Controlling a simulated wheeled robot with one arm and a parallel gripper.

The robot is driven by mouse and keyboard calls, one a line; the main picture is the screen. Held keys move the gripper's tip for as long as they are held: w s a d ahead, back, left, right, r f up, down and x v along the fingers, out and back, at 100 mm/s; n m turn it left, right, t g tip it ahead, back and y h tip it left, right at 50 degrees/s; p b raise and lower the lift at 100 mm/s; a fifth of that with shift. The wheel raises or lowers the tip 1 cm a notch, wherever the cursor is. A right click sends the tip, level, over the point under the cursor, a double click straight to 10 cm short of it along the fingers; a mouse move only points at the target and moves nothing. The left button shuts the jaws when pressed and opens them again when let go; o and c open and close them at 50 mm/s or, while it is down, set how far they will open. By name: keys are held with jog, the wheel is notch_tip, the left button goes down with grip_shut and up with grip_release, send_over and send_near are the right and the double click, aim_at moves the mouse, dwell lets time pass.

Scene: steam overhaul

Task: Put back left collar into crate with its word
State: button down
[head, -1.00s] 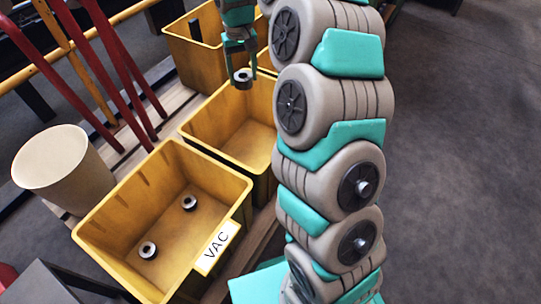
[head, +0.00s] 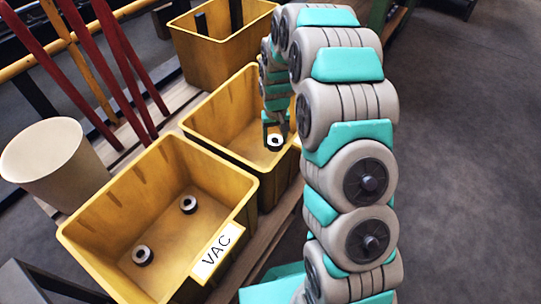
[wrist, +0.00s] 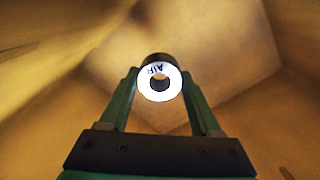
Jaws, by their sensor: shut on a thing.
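My gripper (head: 275,130) is shut on a collar (head: 275,142), a short dark ring with a white face. In the wrist view the collar (wrist: 159,82) sits between my two green fingers (wrist: 160,95), and its face reads "AIR". The gripper points down over the middle yellow crate (head: 222,102), and the wrist view shows yellow crate walls and a floor around the collar. No word shows on this crate; my arm covers part of its right side. The front crate (head: 140,165) has a label "VAC" (head: 217,250) and holds two dark collars (head: 188,204) (head: 142,255).
A third yellow crate (head: 225,50) stands behind, with dark upright pieces in it. A beige bin (head: 55,160) stands left of the crates. Red bars (head: 125,75) and a yellow rail (head: 75,40) rise behind it. Open grey floor (head: 460,150) lies to the right.

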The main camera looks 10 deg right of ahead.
notch_tip(320, 180, down, 7)
jog(key=shift+f+b, duration=0.15)
jog(key=shift+b, duration=0.15)
jog(key=shift+f, duration=0.15)
jog(key=shift+f, duration=0.1)
jog(key=shift+c, duration=0.5)
grip_release()
notch_tip(320, 180, up, 12)
jog(key=p, duration=0.1)
jog(key=shift+r, duration=0.25)
